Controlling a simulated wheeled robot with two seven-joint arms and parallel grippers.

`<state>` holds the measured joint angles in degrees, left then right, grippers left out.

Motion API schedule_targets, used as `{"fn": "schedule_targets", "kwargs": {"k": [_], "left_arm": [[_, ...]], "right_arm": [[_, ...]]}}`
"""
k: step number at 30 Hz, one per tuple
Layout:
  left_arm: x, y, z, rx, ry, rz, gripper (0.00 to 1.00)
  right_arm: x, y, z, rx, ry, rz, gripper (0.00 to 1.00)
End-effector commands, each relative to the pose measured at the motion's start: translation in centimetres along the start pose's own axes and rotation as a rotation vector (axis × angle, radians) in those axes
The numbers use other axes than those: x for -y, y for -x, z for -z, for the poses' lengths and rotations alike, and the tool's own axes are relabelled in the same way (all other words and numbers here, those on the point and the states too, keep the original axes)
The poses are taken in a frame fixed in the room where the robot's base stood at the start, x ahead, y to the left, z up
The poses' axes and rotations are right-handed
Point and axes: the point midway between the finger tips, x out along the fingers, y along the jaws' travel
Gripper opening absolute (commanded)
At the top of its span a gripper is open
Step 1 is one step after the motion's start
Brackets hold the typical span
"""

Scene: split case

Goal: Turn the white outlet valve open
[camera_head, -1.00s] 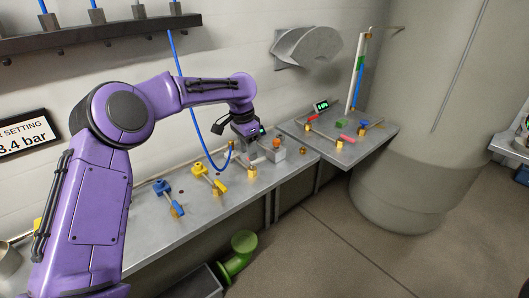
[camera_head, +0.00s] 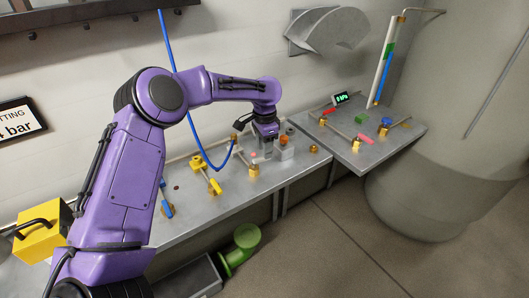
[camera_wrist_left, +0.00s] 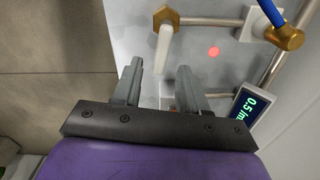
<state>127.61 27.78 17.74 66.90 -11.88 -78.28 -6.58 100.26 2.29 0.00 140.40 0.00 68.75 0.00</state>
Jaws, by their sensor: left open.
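The white outlet valve shows in the left wrist view as a white lever (camera_wrist_left: 164,48) on a brass hexagonal fitting (camera_wrist_left: 166,17). Its free end points toward my left gripper (camera_wrist_left: 158,78), near the gap between the fingertips. The fingers are open, one on each side of that line, with nothing held. I cannot tell whether the lever end lies between them in depth. In the head view my left gripper (camera_head: 266,150) is low over the bench, just behind a brass fitting (camera_head: 254,170); the lever is hard to make out there. My right gripper is not in view.
A blue hose (camera_head: 192,125) hangs down close left of my gripper. A yellow valve (camera_head: 214,186) stands to the left on the bench (camera_head: 225,204). A block with an orange top (camera_head: 284,147) is close right. A lit display (camera_wrist_left: 255,110) is beside the right finger.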

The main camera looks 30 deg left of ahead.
Motion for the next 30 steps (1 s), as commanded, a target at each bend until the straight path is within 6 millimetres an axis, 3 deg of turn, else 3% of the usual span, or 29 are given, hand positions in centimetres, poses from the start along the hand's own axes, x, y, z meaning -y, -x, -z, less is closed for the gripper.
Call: {"fn": "schedule_targets", "kwargs": {"k": [6, 14, 18, 23, 30], "left_arm": [[0.1, -2.6, -0.2, 0.000, 0.002, 0.000, 0.43], [0.1, -2.8, -0.3, 0.000, 0.004, 0.001, 0.43], [0.1, -2.8, -0.3, 0.000, 0.004, 0.001, 0.00], [0.1, -2.7, -0.3, 0.000, 0.006, 0.001, 0.00], [0.5, -2.0, -0.3, 0.004, 0.126, 0.000, 0.00]], "right_arm": [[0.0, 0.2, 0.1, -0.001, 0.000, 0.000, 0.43], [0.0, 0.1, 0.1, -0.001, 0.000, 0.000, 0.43], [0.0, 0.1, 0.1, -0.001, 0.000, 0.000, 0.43], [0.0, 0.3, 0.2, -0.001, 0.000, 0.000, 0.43], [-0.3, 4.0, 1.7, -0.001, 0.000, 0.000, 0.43]]}}
